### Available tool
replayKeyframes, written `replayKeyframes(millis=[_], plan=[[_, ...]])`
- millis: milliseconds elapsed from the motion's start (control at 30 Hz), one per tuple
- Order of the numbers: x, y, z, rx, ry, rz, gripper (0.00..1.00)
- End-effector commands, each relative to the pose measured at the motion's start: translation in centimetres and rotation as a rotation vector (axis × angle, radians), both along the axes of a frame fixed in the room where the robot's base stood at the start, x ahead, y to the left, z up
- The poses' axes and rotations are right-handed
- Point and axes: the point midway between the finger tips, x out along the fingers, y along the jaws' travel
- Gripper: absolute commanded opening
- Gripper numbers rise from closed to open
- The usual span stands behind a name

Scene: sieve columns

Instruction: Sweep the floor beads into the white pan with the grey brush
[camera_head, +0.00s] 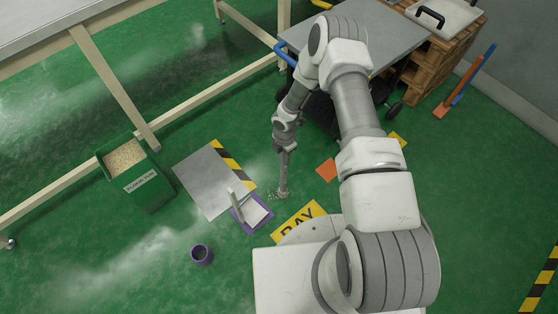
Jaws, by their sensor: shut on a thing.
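My gripper (285,149) points down to the green floor left of my arm's base. It is shut on the grey brush (283,185), whose lower end is at the floor. Pale beads (271,195) lie in a small scatter just left of the brush's lower end. The white pan (255,211) lies left of the beads, within a purple border, with a pale handle standing up at its left. The fingertips and the brush's bristles are too small to make out clearly.
A grey plate (200,184) with a hazard stripe lies left of the pan. A purple cup (202,254) stands in front. A green bin (141,181) of pale grains stands at left. An orange square (327,170) and yellow sign (297,219) lie nearby. A grey-topped cart (390,32) stands behind.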

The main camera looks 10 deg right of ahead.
Motion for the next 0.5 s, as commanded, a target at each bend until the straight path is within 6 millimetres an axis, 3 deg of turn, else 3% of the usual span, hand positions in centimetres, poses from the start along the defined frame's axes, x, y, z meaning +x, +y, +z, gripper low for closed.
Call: replayKeyframes(millis=[500], plan=[[0.57,-0.72,-0.04,0.001,-0.001,0.000,0.00]])
